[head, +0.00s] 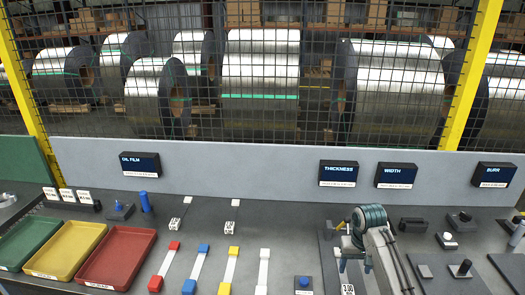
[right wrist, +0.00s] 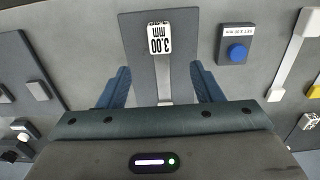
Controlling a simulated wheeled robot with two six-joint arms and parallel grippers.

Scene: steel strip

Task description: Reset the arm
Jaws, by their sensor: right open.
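My right gripper (head: 355,265) shows at the lower right of the head view, with its arm coming in from the bottom edge. It points down over the bench and its jaws are open and empty. In the right wrist view its two blue fingers (right wrist: 162,88) stand wide apart. A white block marked "3.00 mm" (right wrist: 159,38) lies on a dark plate (right wrist: 133,30) beyond and between the fingers, apart from both. My left gripper does not show.
Red (head: 117,258), yellow (head: 66,250) and green (head: 28,241) trays stand at the left. Strips with a red (head: 155,284), blue or yellow end lie mid-bench. A blue button (right wrist: 237,53) is beside the plate. A low wall (head: 250,165) with displays closes the back.

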